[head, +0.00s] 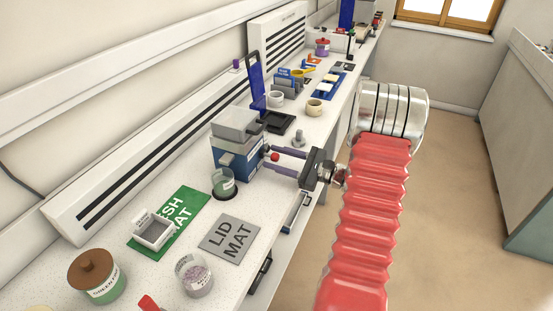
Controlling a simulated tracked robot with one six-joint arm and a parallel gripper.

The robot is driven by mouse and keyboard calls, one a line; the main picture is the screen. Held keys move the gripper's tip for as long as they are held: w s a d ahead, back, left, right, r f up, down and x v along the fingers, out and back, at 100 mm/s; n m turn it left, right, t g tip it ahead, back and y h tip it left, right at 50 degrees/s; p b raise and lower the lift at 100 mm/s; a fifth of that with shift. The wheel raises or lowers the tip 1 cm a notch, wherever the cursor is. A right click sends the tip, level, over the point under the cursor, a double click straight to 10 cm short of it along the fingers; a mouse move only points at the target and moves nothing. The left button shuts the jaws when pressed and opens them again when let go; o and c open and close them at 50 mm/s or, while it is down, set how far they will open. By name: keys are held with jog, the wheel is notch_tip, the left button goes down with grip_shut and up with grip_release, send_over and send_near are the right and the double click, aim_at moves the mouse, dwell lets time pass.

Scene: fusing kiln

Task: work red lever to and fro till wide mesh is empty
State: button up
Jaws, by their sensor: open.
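A blue box-shaped machine (236,161) with a grey see-through top (237,124) stands on the bench. The red lever's round knob (275,156) sticks out from its right side. My gripper (269,156) is open, its two purple fingers on either side of the knob; I cannot tell whether they touch it. A glass jar (223,184) stands at the machine's front. A small white square mesh tray (154,231) sits on the green mesh mat (184,208). I cannot tell which mesh is the wide one, nor see what is inside the top.
A grey lid mat (230,238) lies bare. Near it stand a jar of purple grains (194,276) and a brown-lidded jar (97,277). A black tray (279,122), a blue upright stand (256,81) and a metal bolt-like piece (298,138) are beyond the machine.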

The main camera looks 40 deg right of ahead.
jog(key=shift+c, duration=0.5)
grip_shut()
